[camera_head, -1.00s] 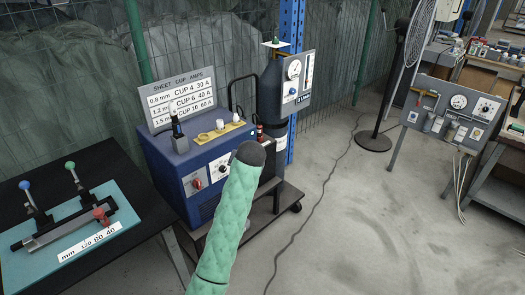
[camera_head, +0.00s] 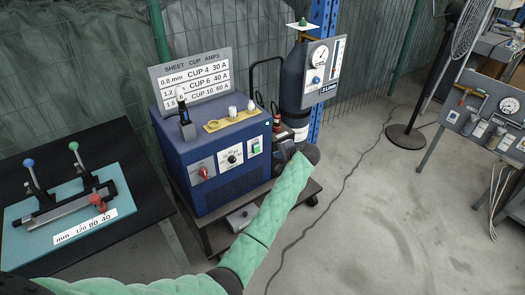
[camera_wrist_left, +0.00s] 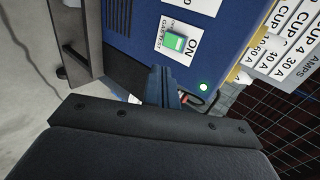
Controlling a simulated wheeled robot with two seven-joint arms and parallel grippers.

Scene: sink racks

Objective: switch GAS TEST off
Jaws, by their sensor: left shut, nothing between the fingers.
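The GAS TEST switch (camera_head: 255,146) is a green rocker on a white plate, on the front of the blue welding box (camera_head: 205,201). In the left wrist view the green rocker (camera_wrist_left: 175,41) shows close up, with ON and partly readable GAS TEST lettering on its plate. I cannot tell its position for sure. My left gripper (camera_head: 284,152) is in front of the box's right side, partly hidden by my green-sleeved arm. In the wrist view its dark fingers (camera_wrist_left: 164,84) are shut and empty, pointing toward the switch plate; contact is not clear.
The box has a red knob (camera_head: 203,172), a dial (camera_head: 232,158) and a small lit lamp (camera_wrist_left: 203,87). A gas cylinder (camera_head: 293,80) with a gauge panel (camera_head: 322,72) stands behind. A bench (camera_head: 120,250) with levers is left. Floor to the right is mostly clear.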

